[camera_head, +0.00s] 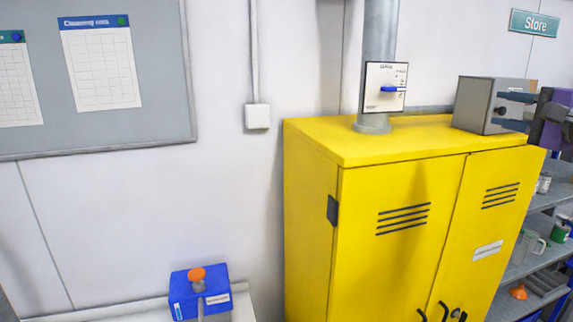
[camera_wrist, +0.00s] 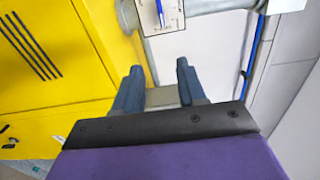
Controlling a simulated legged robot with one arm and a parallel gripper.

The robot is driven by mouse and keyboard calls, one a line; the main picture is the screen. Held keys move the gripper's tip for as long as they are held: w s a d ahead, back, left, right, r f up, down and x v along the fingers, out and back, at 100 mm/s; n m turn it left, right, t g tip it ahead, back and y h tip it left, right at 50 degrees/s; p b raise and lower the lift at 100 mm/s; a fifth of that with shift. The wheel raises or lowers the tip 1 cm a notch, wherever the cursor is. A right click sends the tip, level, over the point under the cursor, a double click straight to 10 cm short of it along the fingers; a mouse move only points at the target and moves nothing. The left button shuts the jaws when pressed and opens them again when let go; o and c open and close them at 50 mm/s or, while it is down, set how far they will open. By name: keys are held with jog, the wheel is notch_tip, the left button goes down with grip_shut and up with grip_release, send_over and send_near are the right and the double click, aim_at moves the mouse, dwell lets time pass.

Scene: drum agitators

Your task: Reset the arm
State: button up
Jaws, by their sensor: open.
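My gripper (camera_head: 498,110) is at the right edge of the head view, its dark blue fingers pointing left in front of a grey box (camera_head: 468,102) on top of the yellow cabinet (camera_head: 390,200). In the wrist view my gripper (camera_wrist: 160,68) shows two separated fingers with nothing held between them. A greyish surface shows behind the gap; I cannot tell if a finger touches the box. The purple wrist body fills the lower part of that view.
A grey pipe (camera_head: 380,30) rises from the cabinet top, with a white plate (camera_head: 376,75) bearing a blue lever (camera_head: 393,89). Shelves (camera_head: 540,198) with containers stand right of the cabinet. A blue box with an orange knob (camera_head: 197,275) is low left. A noticeboard (camera_head: 160,80) hangs left.

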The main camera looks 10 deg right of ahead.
jog(key=w+a+f+n+g+y+b, duration=0.2)
jog(key=w+a+f+n+g+b, duration=0.1)
jog(key=a+f, duration=0.55)
jog(key=w+a+f+n+g+y+b, duration=0.2)
jog(key=w+a+f+n+y+b, duration=0.3)
jog(key=a, duration=0.7)
jog(key=s+a+f+n+g+h+b, duration=0.1)
jog(key=s+a+f+n+g+b, duration=0.15)
jog(key=a+f, duration=0.6)
jog(key=s+a+f+n+g+h+b, duration=0.1)
jog(key=s+a+f+g, duration=0.25)
jog(key=a+f, duration=0.45)
jog(key=s+a+f+n+g+h+b, duration=0.1)
jog(key=s+a+f+b, duration=0.15)
jog(key=f, duration=0.45)
jog(key=s+a+f+n+g+h+b, duration=0.1)
jog(key=s+f+g, duration=0.1)
jog(key=s+f, duration=0.35)
jog(key=s+a+f+n+g+b, duration=0.1)
jog(key=s+a+f+b, duration=0.1)
jog(key=f, duration=0.6)
jog(key=s+d+f+n+g+h+b, duration=0.1)
jog(key=s+f+g+h+b, duration=0.1)
jog(key=s+f, duration=0.6)
jog(key=s+d+f+n+g+h+b, duration=0.2)
jog(key=s+f+b, duration=0.2)
jog(key=s+f, duration=0.5)
jog(key=shift+s+d+f+g, duration=0.15)
jog(key=shift+d+f+g, duration=0.2)
jog(key=shift+f, duration=0.4)
